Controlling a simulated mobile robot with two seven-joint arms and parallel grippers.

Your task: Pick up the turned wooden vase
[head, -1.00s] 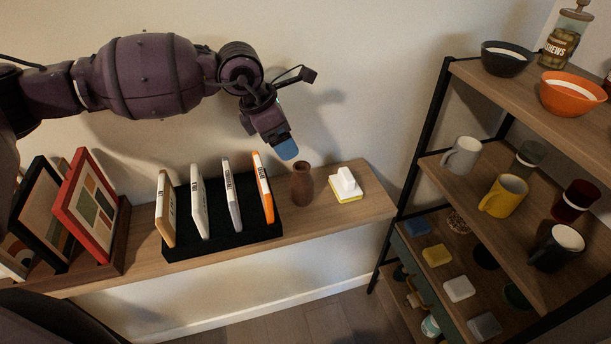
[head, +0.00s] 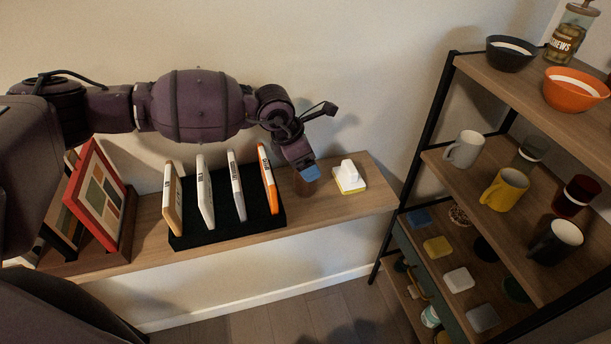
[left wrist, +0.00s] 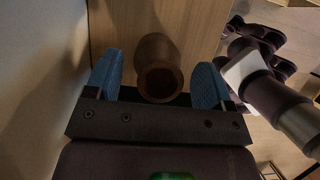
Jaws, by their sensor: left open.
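The turned wooden vase (left wrist: 159,68) is brown, with a round open mouth. In the left wrist view it lies between the two blue fingertips of my left gripper (left wrist: 158,82), with a gap on each side. In the head view the vase (head: 305,187) stands on the wooden wall shelf (head: 225,240), mostly hidden behind my left gripper (head: 309,173). That gripper is open, and its fingers are at the vase's upper part. My right gripper is not in view.
Left of the vase, a black rack (head: 228,229) holds several upright books, the nearest an orange one (head: 268,178). A shelving unit (head: 428,165) with mugs and bowls stands further right.

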